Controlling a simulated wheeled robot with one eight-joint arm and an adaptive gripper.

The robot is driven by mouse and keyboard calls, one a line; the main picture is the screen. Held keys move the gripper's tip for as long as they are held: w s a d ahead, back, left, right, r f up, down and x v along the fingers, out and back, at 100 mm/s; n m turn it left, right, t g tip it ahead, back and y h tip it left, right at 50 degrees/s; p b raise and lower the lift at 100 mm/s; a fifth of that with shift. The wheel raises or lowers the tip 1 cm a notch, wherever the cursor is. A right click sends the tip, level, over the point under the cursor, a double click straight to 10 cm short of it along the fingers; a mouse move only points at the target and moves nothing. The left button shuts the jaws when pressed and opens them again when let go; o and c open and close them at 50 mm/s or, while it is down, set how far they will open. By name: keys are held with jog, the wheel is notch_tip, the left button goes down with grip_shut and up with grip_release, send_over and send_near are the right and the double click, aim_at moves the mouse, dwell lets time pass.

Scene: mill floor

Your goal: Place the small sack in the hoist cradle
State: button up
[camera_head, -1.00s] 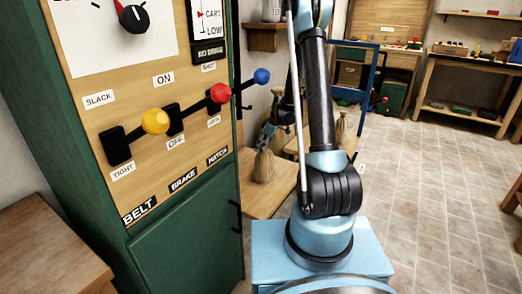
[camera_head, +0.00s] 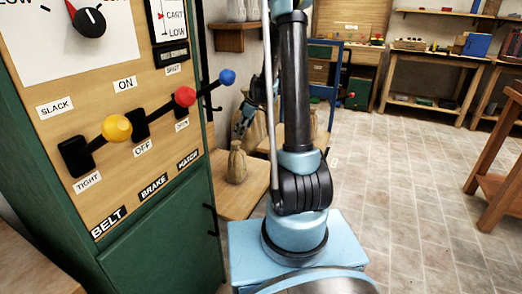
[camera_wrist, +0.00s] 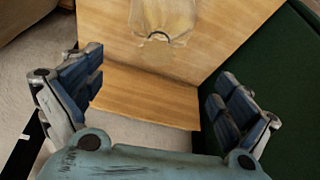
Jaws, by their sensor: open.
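A small tan sack (camera_head: 236,165) with a tied neck stands upright on a low wooden platform (camera_head: 240,203) beside the green cabinet. A pale sack, seemingly the same one, shows in the wrist view (camera_wrist: 163,22) at the top edge, partly cut off, over a wooden surface. My gripper (camera_wrist: 160,100) is open and empty, with its blue fingers wide apart and the sack beyond them, not between them. In the head view my gripper is small and partly hidden behind my arm, near the sacks. I cannot make out the hoist cradle for certain.
The green cabinet (camera_head: 165,240) carries levers with yellow, red and blue knobs at the left. A larger sack (camera_head: 257,132) stands behind the small one. A blue frame (camera_head: 331,88) stands behind my arm. A wooden stand (camera_head: 492,190) is at the right; the tiled floor between is clear.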

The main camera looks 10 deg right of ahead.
jog(key=s+d+r+m+h, duration=0.1)
jog(key=s+d+r+m, duration=0.1)
jog(key=s+r, duration=0.35)
jog(key=s+d+r+m, duration=0.2)
jog(key=s, duration=0.7)
jog(key=s+d+r+m+h, duration=0.1)
jog(key=s+r+m, duration=0.15)
jog(key=s, duration=0.45)
jog(key=s+d+f+m+h, duration=0.1)
jog(key=s+d+f+m, duration=0.1)
jog(key=s, duration=0.7)
jog(key=s+d+f+m+h, duration=0.1)
jog(key=s+d+f+m, duration=0.1)
jog(key=s, duration=0.8)
jog(key=shift+s+d+m, duration=0.2)
jog(key=shift+d+m, duration=0.3)
jog(key=shift+m, duration=0.65)
